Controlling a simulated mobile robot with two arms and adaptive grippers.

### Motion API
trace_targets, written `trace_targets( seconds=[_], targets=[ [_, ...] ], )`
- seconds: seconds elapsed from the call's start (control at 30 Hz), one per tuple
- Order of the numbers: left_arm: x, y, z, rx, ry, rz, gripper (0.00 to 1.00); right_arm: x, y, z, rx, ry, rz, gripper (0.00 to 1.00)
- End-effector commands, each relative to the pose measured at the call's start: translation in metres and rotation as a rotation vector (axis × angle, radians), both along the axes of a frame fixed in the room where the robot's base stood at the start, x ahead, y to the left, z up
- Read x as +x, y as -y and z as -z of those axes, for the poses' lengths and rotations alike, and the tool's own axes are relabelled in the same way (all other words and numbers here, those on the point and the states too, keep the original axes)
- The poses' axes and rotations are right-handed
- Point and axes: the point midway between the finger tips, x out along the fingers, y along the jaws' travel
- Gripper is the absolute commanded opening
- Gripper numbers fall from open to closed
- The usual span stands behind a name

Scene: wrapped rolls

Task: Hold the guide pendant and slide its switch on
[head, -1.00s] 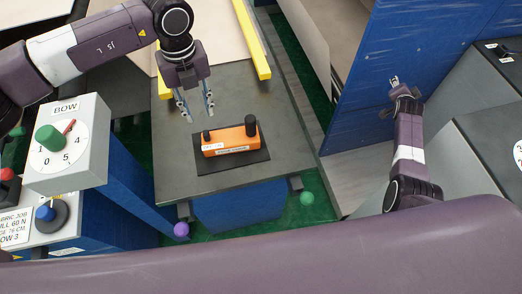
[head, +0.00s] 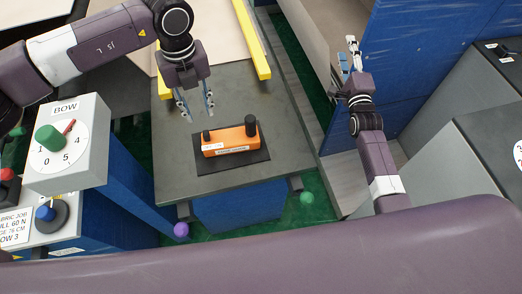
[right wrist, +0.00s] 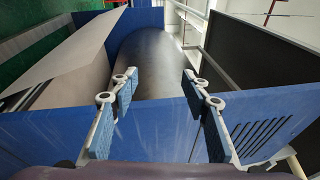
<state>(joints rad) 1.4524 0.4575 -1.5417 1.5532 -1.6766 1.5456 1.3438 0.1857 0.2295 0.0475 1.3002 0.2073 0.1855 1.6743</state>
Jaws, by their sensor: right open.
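The orange guide pendant (head: 230,141) lies on a dark mat (head: 256,165) on the grey table in the head view. It has a black knob at each end, the right one larger, and a pale label on its left front. A dark slot runs along its front face; the switch position is too small to tell. My left gripper (head: 196,110) is open and empty just behind and left of the pendant, apart from it. My right gripper (head: 352,52) is to the right, by the blue panel, far from the pendant. In the right wrist view my right gripper (right wrist: 160,110) is open and empty.
The grey table (head: 175,180) has bare room around the mat. A yellow rail (head: 250,40) runs behind it. A grey BOW dial box (head: 85,165) stands at left. A blue panel (head: 410,60) stands at right. A large dark roll (right wrist: 150,65) shows in the right wrist view.

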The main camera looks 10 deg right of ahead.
Motion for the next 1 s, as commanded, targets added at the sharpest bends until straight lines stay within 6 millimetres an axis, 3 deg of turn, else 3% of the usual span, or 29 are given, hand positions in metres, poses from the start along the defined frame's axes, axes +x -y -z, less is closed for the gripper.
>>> trace_targets(
  seconds=[0.03, 0.2, 0.43, 0.6, 0.67, 0.8, 1.0],
  targets=[
    [0.0, 0.0, 0.0, 0.0, 0.0, 0.0, 0.29, -0.011, -0.031, 0.001, 0.081, 0.034, -0.057, 0.43],
    [0.0, 0.0, 0.0, 0.0, 0.0, 0.0, 0.29, -0.053, -0.124, -0.008, 0.409, 0.146, -0.242, 0.43],
    [0.0, 0.0, 0.0, 0.0, 0.0, 0.0, 0.29, -0.139, -0.229, -0.032, 0.97, 0.255, -0.477, 0.43],
    [0.0, 0.0, 0.0, 0.0, 0.0, 0.0, 0.29, -0.203, -0.291, 0.006, 1.289, 0.15, -0.52, 0.43],
    [0.0, 0.0, 0.0, 0.0, 0.0, 0.0, 0.29, -0.222, -0.304, 0.021, 1.377, 0.103, -0.508, 0.43],
    [0.0, 0.0, 0.0, 0.0, 0.0, 0.0, 0.29, -0.241, -0.307, 0.07, 1.459, -0.069, -0.424, 0.43],
    [0.0, 0.0, 0.0, 0.0, 0.0, 0.0, 0.29, -0.25, -0.305, 0.102, 1.476, -0.185, -0.368, 0.43]
  ],
)
